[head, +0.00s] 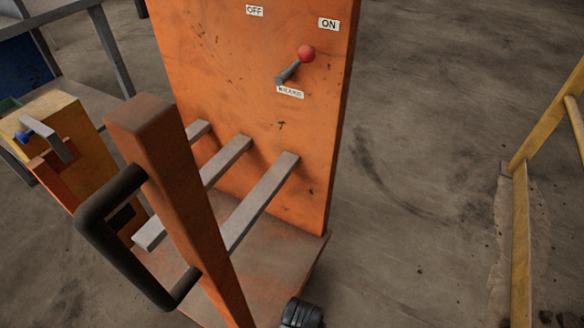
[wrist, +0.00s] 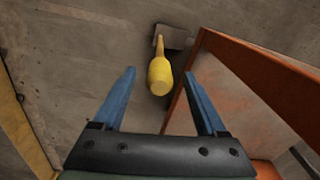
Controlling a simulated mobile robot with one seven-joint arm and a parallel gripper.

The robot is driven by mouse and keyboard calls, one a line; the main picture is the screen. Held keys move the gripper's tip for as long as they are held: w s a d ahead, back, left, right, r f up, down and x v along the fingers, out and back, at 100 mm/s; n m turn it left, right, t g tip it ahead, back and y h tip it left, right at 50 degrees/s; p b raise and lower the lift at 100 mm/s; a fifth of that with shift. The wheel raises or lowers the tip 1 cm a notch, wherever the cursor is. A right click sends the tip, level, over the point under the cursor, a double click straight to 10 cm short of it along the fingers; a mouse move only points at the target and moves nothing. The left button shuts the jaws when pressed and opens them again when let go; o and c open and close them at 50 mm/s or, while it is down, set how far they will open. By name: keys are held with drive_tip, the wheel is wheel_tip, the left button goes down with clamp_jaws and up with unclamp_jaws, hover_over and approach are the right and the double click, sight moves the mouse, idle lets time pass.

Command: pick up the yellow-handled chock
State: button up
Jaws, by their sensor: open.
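In the wrist view, the chock (wrist: 174,38) is a grey-brown block on the floor near the top middle. Its yellow handle (wrist: 160,74) sticks out from it toward my gripper and is thicker at the near end. My gripper (wrist: 159,73) is open, with one blue finger on each side of the handle in the picture. The fingers do not appear to touch the handle; how far it lies beyond them I cannot tell. I do not see the chock or my gripper in the head view.
The head view shows an orange cart (head: 265,130) with a red-knobbed lever (head: 305,54), a black wheel (head: 302,313) and a yellow frame (head: 521,230) at right. Floor between is clear.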

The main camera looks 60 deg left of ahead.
wheel_tip(320, 180, down, 2)
drive_tip(key=shift+f+b, duration=0.25)
drive_tip(key=shift+b, duration=0.15)
drive_tip(key=shift+r, duration=0.1)
clamp_jaws()
idle(0.8)
idle(0.3)
